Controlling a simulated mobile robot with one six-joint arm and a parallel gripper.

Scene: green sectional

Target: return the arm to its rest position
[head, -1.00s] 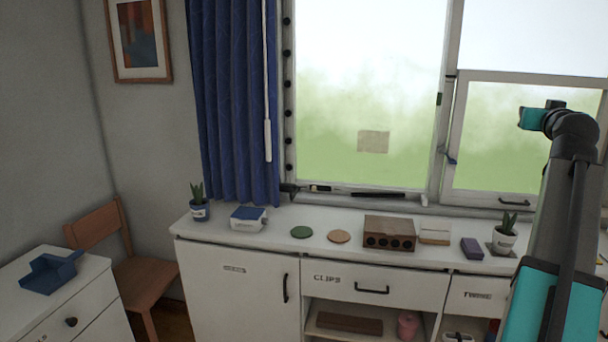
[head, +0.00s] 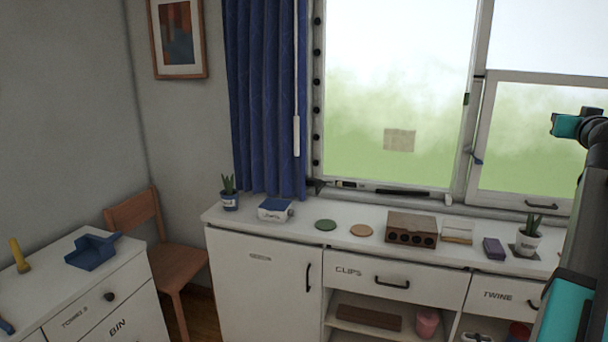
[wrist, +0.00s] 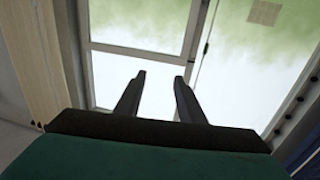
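My gripper (wrist: 160,80) shows in the wrist view with its two dark fingers apart and nothing between them. Behind the fingers are the window's white frame and bright panes. In the head view my arm stands at the right edge, raised in front of the window, and the picture's edge cuts off part of it. The gripper's fingers cannot be made out in the head view.
A white cabinet at lower left bears a blue dustpan (head: 92,251). A wooden chair (head: 175,262) stands between.

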